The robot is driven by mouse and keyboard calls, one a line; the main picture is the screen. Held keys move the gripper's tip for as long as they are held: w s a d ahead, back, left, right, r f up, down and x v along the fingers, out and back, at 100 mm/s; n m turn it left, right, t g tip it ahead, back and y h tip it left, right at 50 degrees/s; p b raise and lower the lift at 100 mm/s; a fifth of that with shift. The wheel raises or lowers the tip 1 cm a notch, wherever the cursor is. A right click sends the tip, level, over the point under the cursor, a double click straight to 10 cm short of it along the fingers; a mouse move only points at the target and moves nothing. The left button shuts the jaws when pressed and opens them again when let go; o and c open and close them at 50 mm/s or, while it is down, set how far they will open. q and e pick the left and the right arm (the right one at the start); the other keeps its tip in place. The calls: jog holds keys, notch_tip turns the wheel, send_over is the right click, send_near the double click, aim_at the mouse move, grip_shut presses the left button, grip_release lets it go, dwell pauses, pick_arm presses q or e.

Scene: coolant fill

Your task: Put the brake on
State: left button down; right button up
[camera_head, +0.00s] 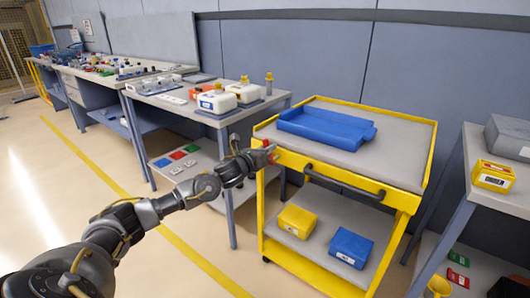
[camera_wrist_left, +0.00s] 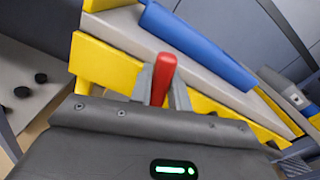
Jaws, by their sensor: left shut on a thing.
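A yellow cart (camera_head: 335,165) with a grey top stands in the middle right of the head view. A red brake lever (camera_wrist_left: 163,78) stands at the cart's near left corner and shows clearly in the left wrist view. My left gripper (camera_head: 266,155) is at that corner, its fingers on both sides of the red lever and shut on it. In the left wrist view the fingertips (camera_wrist_left: 163,85) hug the lever's sides. The gripper hides part of the lever in the head view. My right gripper is not in view.
A blue tray (camera_head: 327,127) lies on the cart top. A yellow box (camera_head: 297,221) and a blue box (camera_head: 350,247) sit on its lower shelf. Workbenches flank the cart, with bottles and canisters (camera_head: 216,101) on the left one. The floor at front left is clear.

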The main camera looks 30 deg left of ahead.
pick_arm(q)
jog(key=shift+d+r+m+b, duration=0.1)
jog(key=shift+d+m+b, duration=0.25)
jog(key=shift+m, duration=0.45)
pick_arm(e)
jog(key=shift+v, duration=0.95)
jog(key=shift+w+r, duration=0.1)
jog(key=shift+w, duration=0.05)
pick_arm(q)
jog(key=c, duration=1.3)
grip_release()
jog(key=s, duration=1)
jog(key=shift+s+a, duration=0.3)
jog(key=shift+s, duration=0.1)
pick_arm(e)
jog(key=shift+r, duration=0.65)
